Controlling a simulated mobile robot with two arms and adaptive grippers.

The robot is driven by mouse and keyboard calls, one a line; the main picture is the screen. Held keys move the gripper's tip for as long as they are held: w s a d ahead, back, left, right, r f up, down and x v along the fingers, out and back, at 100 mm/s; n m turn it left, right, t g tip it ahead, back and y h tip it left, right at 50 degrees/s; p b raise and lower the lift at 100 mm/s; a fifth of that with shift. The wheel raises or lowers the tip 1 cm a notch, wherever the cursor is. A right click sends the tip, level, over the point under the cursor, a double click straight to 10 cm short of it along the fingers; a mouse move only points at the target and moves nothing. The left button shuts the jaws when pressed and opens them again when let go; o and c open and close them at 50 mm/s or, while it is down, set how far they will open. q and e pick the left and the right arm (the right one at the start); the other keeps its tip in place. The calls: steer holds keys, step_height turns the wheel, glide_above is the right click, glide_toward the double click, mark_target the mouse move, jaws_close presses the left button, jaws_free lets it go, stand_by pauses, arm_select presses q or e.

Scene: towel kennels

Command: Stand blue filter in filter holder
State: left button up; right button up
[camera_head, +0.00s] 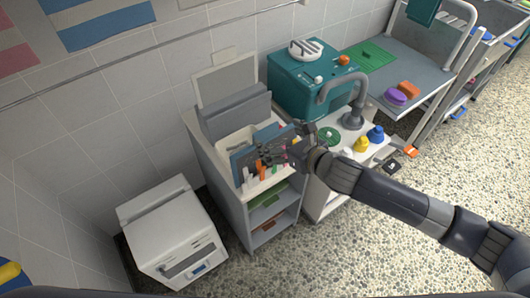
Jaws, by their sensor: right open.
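A flat blue panel, which looks like the blue filter (241,158), is at the top of a narrow grey cabinet (232,190). It leans upright beside a cream panel (234,141). My right gripper (272,154) is open over the panel's right part and hides some of it. I cannot tell whether the fingers touch it. A row of small white, orange and green pieces (261,170) sits in front; I cannot tell whether this is the filter holder. My left gripper is not in view.
A white machine (173,235) stands at the lower left. A grey upright box (234,112) is behind the panels. To the right are a teal machine (296,88), a grey faucet (353,112) and yellow and blue bottles (375,134).

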mark_target(267, 132)
steer(key=shift+w+a, duration=0.2)
steer(key=shift+a, duration=0.1)
steer(key=shift+a+f, duration=0.1)
steer(key=shift+a, duration=0.05)
steer(key=p+x, duration=0.1)
steer(key=x, duration=0.3)
steer(key=shift+w+a, duration=0.1)
steer(key=shift+a, duration=0.1)
steer(key=shift+w+a+f, duration=0.15)
steer(key=shift+w+f, duration=0.1)
steer(key=shift+w, duration=0.05)
steer(key=shift+c, duration=0.8)
steer(key=c, duration=1.4)
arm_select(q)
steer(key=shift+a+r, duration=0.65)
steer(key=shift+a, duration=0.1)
arm_select(e)
steer(key=shift+o, duration=0.2)
